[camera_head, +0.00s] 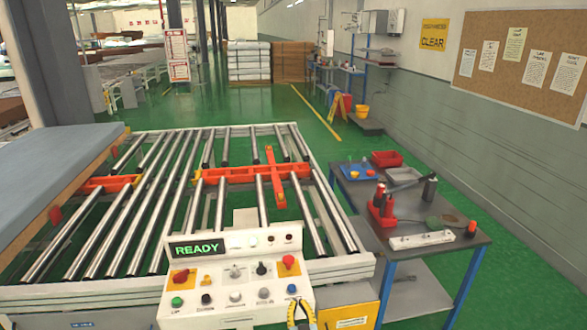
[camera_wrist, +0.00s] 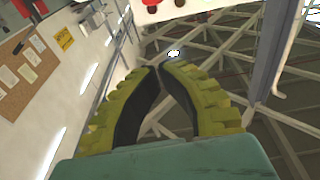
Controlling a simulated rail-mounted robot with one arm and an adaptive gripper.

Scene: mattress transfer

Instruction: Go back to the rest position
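My gripper (camera_head: 302,308) shows at the bottom edge of the head view, just in front of the control panel (camera_head: 237,297). In the wrist view its yellow fingers with black pads (camera_wrist: 160,67) meet or nearly meet at the tips, with nothing seen between them. The fingers point up toward the ceiling beams and wall. The panel has a display reading READY (camera_head: 197,248), coloured buttons and knobs. A mattress (camera_head: 45,165), blue-grey on top with a tan side, lies at the left. Its left part is cut off by the frame.
A roller conveyor (camera_head: 155,215) with orange-red fittings (camera_head: 262,172) fills the middle. A workbench (camera_head: 440,248) with red bins, bottles and tools stands right. A notice board (camera_head: 522,62) hangs on the right wall. The green floor (camera_head: 292,122) beyond the conveyor is open.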

